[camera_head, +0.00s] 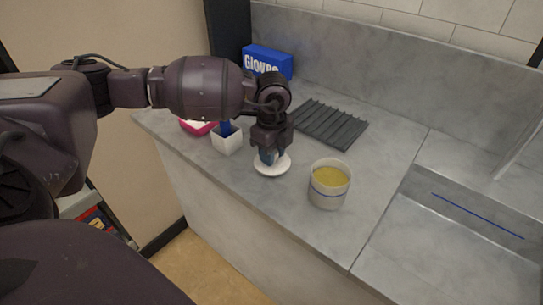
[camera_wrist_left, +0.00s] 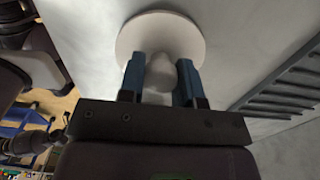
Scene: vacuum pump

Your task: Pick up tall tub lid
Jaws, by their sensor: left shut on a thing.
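The tall tub lid (camera_head: 271,168) is a white round disc with a raised knob on its middle. In the head view it is at or just above the grey counter, and I cannot tell whether it touches. In the left wrist view the lid (camera_wrist_left: 150,32) is at the top, its knob (camera_wrist_left: 161,72) between two blue fingers. My left gripper (camera_head: 269,155) points down at the lid and is shut on its knob; it also shows in the left wrist view (camera_wrist_left: 161,80). A white tub (camera_head: 329,190) with yellowish contents stands open to the right of the lid. My right gripper is not in view.
A black ridged mat (camera_head: 331,123) lies behind the lid. A white square cup (camera_head: 227,141) with something blue and a pink-rimmed dish (camera_head: 198,128) stand to the left. A blue Gloves box (camera_head: 267,61) is at the back. A sink (camera_head: 455,235) is at right.

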